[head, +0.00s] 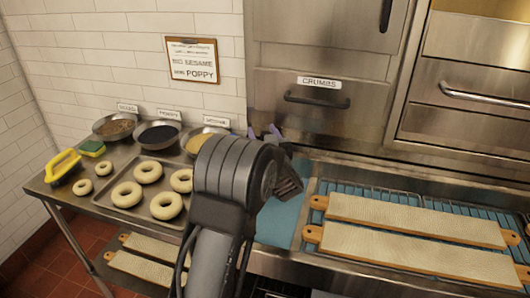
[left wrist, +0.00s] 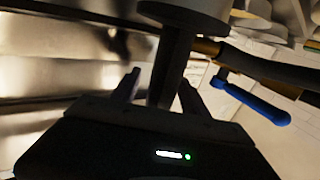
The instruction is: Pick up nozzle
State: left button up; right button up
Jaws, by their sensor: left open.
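In the left wrist view, a dark bar (left wrist: 168,70) hangs below a wide round grey piece (left wrist: 185,8) at the top edge. It looks like the nozzle, but its full shape is cut off and dark. My left gripper (left wrist: 158,88) is open, with one finger on each side of the bar in the picture. I cannot tell whether the fingers touch it. In the head view my left gripper (head: 287,180) is largely hidden behind my wrist, in front of the steel cabinet. The nozzle cannot be made out there. My right gripper is not in view.
A dark pipe (left wrist: 262,66) with a blue lever handle (left wrist: 250,100) lies close to the right of the fingers. In the head view, a bagel tray (head: 122,212) and bowls stand left. Long boards (head: 415,222) lie on a blue rack right. A steel cabinet (head: 318,125) stands behind.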

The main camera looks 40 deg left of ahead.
pick_arm(q)
jog(key=shift+c, duration=0.4)
grip_shut()
dwell(0.4)
dwell(0.8)
